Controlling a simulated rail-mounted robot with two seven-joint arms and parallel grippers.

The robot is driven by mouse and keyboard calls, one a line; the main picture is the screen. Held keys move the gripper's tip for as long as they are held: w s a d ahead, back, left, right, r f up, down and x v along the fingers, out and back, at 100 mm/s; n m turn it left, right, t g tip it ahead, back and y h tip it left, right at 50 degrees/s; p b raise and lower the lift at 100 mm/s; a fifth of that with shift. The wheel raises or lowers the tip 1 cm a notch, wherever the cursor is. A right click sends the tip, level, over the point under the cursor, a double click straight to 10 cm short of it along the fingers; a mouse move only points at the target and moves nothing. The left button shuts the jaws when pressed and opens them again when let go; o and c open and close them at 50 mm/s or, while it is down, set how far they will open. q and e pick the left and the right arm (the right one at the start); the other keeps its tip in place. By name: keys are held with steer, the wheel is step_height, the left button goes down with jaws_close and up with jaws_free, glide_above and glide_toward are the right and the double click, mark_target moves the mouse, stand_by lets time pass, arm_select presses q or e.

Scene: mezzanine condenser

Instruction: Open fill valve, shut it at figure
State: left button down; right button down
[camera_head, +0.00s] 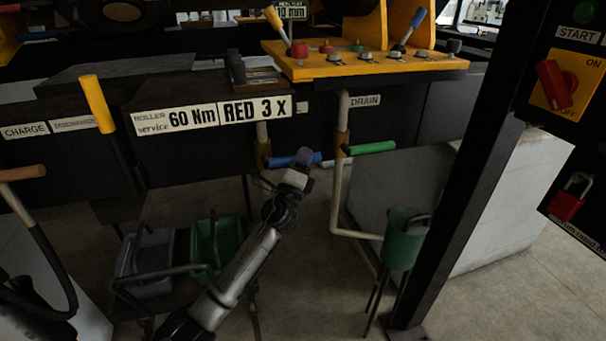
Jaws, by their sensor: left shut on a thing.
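A valve with a blue lever handle (281,162) sits on a short vertical pipe below the black panel. The lever lies roughly level, pointing right. My left gripper (304,156) reaches up from the lower left and is shut on the blue lever near its outer end. The gripper covers part of the lever. I see no label for this valve. A valve with a green lever (371,148) is just to the right, under a plate reading DRAIN (365,101). My right gripper is out of view.
A yellow control box (371,68) with knobs and levers is above. A plate reads "60 Nm RED 3 X" (223,113). A black post (479,170) stands right; grey and green bins (148,262) are lower left.

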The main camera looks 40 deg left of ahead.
arm_select(q)
steer(key=shift+r+n, duration=0.1)
steer(key=shift+n, duration=0.2)
steer(key=shift+b, duration=0.3)
steer(key=shift+r+y, duration=0.15)
steer(key=shift+y, duration=0.15)
steer(key=c, duration=0.9)
jaws_free()
